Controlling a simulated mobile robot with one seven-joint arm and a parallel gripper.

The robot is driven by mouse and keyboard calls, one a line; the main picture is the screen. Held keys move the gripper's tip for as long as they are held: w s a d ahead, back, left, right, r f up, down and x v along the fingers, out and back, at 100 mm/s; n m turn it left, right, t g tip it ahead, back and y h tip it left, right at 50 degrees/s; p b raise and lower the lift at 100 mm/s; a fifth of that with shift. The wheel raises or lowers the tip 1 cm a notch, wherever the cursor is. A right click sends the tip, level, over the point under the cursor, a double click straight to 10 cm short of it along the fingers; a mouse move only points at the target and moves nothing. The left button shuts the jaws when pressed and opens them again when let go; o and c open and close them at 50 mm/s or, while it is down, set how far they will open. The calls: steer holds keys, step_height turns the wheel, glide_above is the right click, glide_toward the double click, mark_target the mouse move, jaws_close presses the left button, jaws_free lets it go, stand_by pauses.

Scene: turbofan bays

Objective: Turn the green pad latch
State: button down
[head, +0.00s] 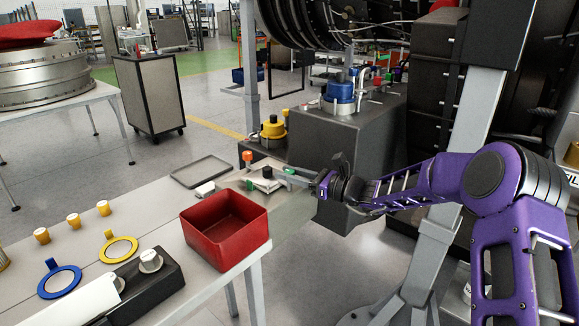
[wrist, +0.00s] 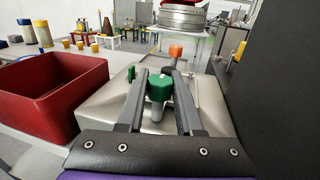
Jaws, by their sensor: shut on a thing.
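The green pad latch (wrist: 160,86) is a green knob on a short pale stem, standing on a metal panel (wrist: 98,112). In the wrist view, my gripper (wrist: 157,76) has one finger on each side of the knob and is shut on it. In the head view, my gripper (head: 279,172) reaches in from the right over the end of the bench, and its fingers hide most of the knob. An orange knob (wrist: 175,51) stands just beyond, also in the head view (head: 247,156). A smaller green piece (wrist: 130,73) stands left of the fingers.
A red bin (head: 224,242) stands close by on the bench, left of my gripper in the wrist view (wrist: 50,92). A dark grey box (head: 350,140) rises behind my gripper. A flat grey tray (head: 201,171) lies on the bench beyond the bin.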

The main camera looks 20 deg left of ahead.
steer(key=shift+r+n+g, duration=0.1)
steer(key=shift+n+g, duration=0.3)
steer(key=shift+g, duration=0.3)
steer(key=c, duration=0.6)
jaws_free()
steer(key=shift+o, duration=0.2)
steer(key=shift+d, duration=0.1)
steer(key=s+d, duration=0.2)
steer(key=d, duration=1.5)
